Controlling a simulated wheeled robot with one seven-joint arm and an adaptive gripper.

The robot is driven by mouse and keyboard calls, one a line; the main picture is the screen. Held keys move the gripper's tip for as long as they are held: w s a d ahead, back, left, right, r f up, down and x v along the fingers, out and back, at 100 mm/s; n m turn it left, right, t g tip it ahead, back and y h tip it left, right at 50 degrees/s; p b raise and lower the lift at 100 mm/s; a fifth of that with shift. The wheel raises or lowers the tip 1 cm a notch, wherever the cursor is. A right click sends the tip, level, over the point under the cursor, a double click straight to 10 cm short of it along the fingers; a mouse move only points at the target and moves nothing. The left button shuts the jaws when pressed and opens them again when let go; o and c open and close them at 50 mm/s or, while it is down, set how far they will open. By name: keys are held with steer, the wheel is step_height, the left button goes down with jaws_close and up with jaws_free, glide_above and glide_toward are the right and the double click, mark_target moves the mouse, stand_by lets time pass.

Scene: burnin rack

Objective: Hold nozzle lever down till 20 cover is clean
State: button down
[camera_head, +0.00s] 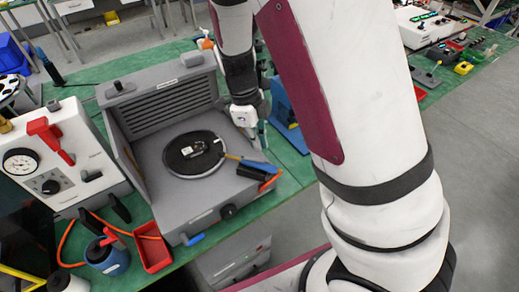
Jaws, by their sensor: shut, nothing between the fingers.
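A grey open-fronted booth (200,205) stands on the green bench. In it is a dark round turntable (182,166) with a pale rim. A small grey and dark part (194,149) lies on the turntable; I cannot read a 20 on it. A nozzle with a blue lever (260,166), a dark body and a thin tan tip pointing at the turntable sits at the booth's right side. My gripper (254,138) is shut and empty, pointing down just above and behind the nozzle. I cannot tell whether it touches the lever.
A white box with a gauge (20,162) and red handle stands left. A red tray (152,247) and blue pot (108,257) are in front of it. A blue stand (285,110) is right of my gripper. My arm hides much of the right side.

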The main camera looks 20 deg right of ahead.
mark_target(262, 159)
steer(key=shift+s+d+f, duration=0.15)
steer(key=shift+f, duration=0.8)
steer(key=shift+s+d+f, duration=0.1)
steer(key=shift+d+f, duration=0.05)
steer(key=shift+f, duration=0.8)
steer(key=shift+s+f+t+y, duration=0.1)
steer(key=shift+f+t+y, duration=0.3)
steer(key=shift+f, duration=0.1)
steer(key=shift+d, duration=0.1)
steer(key=shift+r, duration=0.2)
stand_by(2.6)
steer(key=shift+r+p, duration=0.65)
steer(key=shift+p, duration=0.05)
